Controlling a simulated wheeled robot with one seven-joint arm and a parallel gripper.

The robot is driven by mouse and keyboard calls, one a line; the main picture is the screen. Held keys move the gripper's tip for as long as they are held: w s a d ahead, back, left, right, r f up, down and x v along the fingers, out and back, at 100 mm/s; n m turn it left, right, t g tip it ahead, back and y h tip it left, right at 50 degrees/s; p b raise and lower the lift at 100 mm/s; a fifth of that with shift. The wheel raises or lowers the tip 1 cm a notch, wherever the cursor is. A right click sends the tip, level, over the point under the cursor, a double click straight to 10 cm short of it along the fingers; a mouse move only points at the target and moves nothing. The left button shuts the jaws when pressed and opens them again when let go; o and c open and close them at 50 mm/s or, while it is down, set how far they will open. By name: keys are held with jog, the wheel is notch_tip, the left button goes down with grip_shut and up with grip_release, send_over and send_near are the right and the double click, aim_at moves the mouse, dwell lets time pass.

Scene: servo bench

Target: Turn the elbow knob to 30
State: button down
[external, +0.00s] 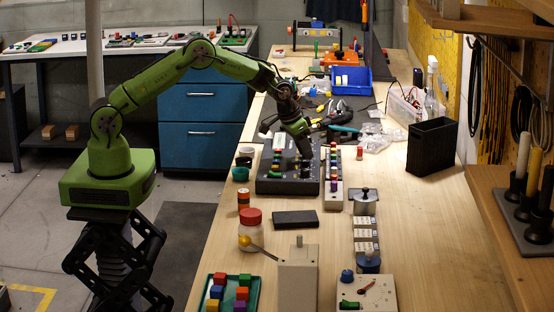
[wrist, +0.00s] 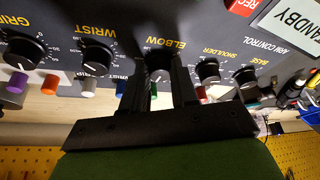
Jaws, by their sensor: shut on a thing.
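The black control panel (external: 268,187) lies on the bench in the external view, with my gripper (external: 304,150) down over its right part. In the wrist view my gripper (wrist: 159,88) has its two dark fingers on either side of the black elbow knob (wrist: 159,62), under the ELBOW label, and is shut on it. The fingers hide most of the knob's scale, and I cannot read its setting. The wrist knob (wrist: 97,58) and grip knob (wrist: 24,52) are to the left. The shoulder knob (wrist: 208,71) and base knob (wrist: 245,76) are to the right.
A STANDBY display (wrist: 292,18) is at the upper right. In the external view, a black bin (external: 431,147) and a blue bin (external: 351,80) stand apart from the panel.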

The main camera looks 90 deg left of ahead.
jog(key=n+y, duration=0.1)
jog(key=n, duration=0.1)
jog(key=shift+w+d+n+g, duration=0.1)
jog(key=shift+d+n+g, duration=0.05)
jog(key=shift+n+g, duration=0.2)
jog(key=n+g+y, duration=0.1)
jog(key=n, duration=0.2)
jog(key=shift+w+r+n+p, duration=0.1)
jog(key=shift+n+p, duration=0.25)
jog(key=shift+p, duration=0.05)
jog(key=n+g+p, duration=0.1)
jog(key=n+p, duration=0.1)
jog(key=n, duration=0.1)
jog(key=shift+w+d, duration=0.1)
jog(key=shift+w+n+g+y+p, duration=0.1)
jog(key=shift+n+g+y+p, duration=0.4)
jog(key=shift+n, duration=1.2)
jog(key=shift+g+h, duration=0.3)
jog(key=shift+g, duration=0.05)
jog(key=c, duration=0.9)
grip_release()
jog(key=shift+o, duration=0.2)
